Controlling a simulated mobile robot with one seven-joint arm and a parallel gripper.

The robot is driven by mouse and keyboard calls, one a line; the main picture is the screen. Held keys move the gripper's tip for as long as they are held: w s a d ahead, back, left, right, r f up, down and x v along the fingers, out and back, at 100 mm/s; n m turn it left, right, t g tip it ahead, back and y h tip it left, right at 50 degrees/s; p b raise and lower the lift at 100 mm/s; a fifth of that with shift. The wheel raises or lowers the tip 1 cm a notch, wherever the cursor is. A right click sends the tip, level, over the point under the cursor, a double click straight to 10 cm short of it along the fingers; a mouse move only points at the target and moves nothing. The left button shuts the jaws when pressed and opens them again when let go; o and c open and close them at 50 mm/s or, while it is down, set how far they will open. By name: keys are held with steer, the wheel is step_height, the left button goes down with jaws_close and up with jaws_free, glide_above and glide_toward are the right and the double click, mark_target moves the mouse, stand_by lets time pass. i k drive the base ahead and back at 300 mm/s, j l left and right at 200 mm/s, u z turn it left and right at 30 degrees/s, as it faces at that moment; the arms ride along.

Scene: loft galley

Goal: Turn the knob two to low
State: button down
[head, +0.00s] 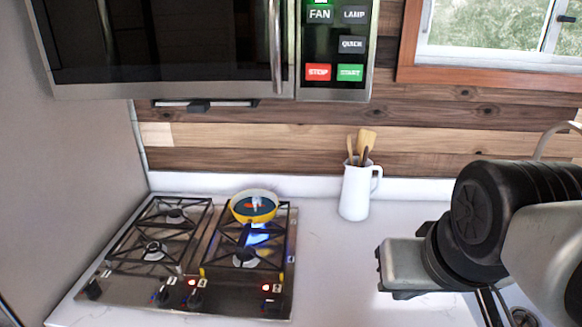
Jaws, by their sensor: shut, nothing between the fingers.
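The gas cooktop (140,286) sits on the counter at the left. Its dark knobs line the front edge: a far-left knob (93,290), two middle knobs (163,296) and (195,299), and a right knob (271,306). Small red lights show by the middle and right knobs. I cannot read which is knob two or its setting. A blue flame (258,238) burns on the right side, near the yellow pan (254,207). My gripper (380,270) is shut and empty, right of the cooktop and apart from the knobs. Its fingertips are small and partly unclear.
A white jug (356,190) with wooden utensils stands at the back of the counter. A microwave (180,45) hangs above the cooktop. The white counter (335,255) is clear between the cooktop and my gripper. A grey wall (75,150) bounds the left.

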mark_target(274, 307)
steer(key=k+l+u, duration=0.15)
steer(key=u, duration=0.35)
steer(key=k+l+u, duration=0.15)
steer(key=u, duration=0.35)
steer(key=k+l, duration=0.05)
steer(key=l, duration=0.05)
